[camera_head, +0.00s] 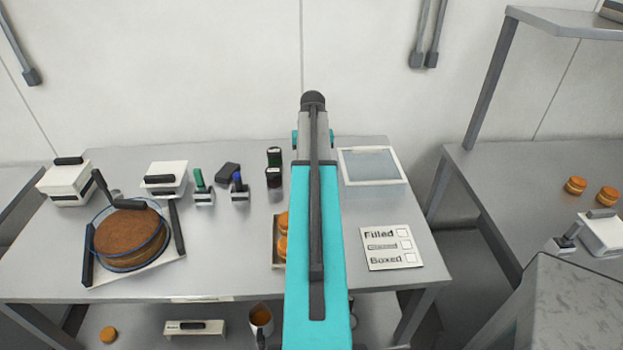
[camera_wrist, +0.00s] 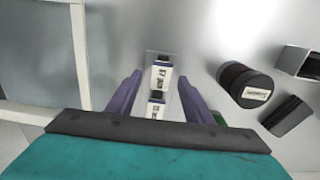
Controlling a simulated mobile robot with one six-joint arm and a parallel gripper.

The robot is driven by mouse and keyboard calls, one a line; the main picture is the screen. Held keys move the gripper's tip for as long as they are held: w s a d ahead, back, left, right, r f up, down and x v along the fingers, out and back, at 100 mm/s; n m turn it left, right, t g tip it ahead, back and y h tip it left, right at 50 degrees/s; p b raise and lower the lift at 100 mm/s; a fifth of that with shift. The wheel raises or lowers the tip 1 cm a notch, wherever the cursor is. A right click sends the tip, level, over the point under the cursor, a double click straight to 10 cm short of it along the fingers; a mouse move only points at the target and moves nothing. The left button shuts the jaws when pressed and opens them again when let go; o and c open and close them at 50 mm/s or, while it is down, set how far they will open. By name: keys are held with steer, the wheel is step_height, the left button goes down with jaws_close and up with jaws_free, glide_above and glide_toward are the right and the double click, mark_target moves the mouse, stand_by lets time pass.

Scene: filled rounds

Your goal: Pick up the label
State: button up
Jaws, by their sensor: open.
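My gripper (camera_wrist: 160,82) shows in the wrist view with its two purple fingers apart. Between the fingers, two small white pieces with dark print, which look like labels, lie one behind the other on a clear strip or holder: the far label (camera_wrist: 160,77) and the near label (camera_wrist: 156,104). I see no finger touching either one, and the near one is partly cut off by my own wrist. In the head view my teal arm covers this spot, so the labels and the fingertips are hidden there.
A clear white-rimmed box (camera_head: 374,166) stands right of my arm, with a Filled/Boxed card (camera_head: 392,262) in front. Left are green-handled (camera_head: 199,180) and blue-handled (camera_head: 237,181) stampers, dark jars (camera_head: 274,180) and a cake in a glass dish (camera_head: 130,240).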

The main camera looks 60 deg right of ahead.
steer(key=shift+f, duration=0.25)
stand_by(0.6)
steer(key=c, duration=0.8)
